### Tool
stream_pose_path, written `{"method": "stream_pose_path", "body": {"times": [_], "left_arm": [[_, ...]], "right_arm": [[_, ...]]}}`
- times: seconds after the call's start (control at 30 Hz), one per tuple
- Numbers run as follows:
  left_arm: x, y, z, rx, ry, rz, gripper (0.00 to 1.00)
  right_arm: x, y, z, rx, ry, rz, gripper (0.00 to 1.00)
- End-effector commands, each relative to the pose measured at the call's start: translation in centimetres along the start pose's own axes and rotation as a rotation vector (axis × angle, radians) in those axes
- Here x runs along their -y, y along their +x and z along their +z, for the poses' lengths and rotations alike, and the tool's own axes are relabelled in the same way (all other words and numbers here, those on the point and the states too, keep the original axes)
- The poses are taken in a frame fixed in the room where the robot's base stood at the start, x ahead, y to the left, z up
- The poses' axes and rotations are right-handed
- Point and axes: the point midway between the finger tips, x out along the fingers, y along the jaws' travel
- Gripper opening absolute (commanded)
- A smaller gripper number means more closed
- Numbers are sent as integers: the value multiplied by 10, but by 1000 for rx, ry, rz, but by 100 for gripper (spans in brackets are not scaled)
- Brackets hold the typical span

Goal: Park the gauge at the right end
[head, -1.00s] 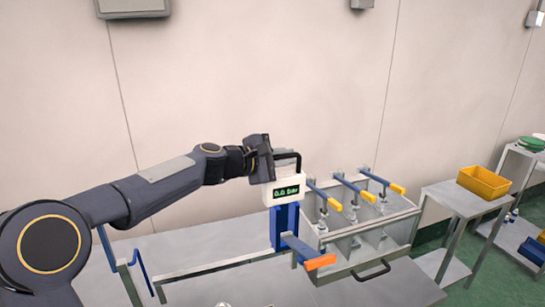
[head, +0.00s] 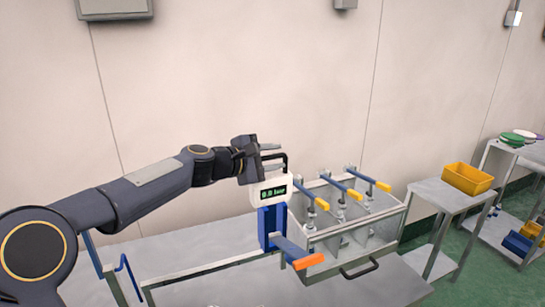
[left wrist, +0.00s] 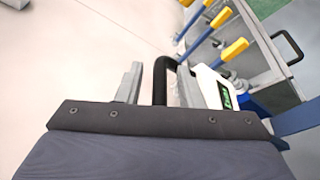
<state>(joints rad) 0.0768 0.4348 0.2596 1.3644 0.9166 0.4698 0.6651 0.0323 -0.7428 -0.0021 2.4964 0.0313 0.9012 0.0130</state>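The gauge (head: 271,190) is a white box with a green-lit display and a black loop handle (head: 282,157). It sits upright at the top of a blue stand (head: 271,222), left of the clamp box. My left gripper (head: 271,157) is at the handle from the left. In the left wrist view, the handle (left wrist: 161,80) stands between the two spread grey fingers, with a gap on the left side. The gauge (left wrist: 213,88) shows right of the fingers there, partly hidden. The display's small text is hard to read. My right gripper is out of view.
A clear-walled metal box (head: 350,240) with blue, yellow-tipped levers stands right of the gauge. An orange-tipped blue lever (head: 300,257) juts out in front. A yellow bin (head: 468,178) sits on a side table further right. The bench front (head: 330,290) is bare.

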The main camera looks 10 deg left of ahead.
Motion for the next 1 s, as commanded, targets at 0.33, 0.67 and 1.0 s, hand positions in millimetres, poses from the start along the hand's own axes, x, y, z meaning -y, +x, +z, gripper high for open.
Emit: {"method": "stream_pose_path", "body": {"times": [0.33,0.67,1.0], "left_arm": [[1,0,-1,-2,-1,-2,34],[2,-35,-3,-3,2,1,34],[2,-76,-1,-1,1,-1,34]], "right_arm": [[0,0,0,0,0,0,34],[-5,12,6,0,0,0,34],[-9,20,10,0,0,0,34]]}}
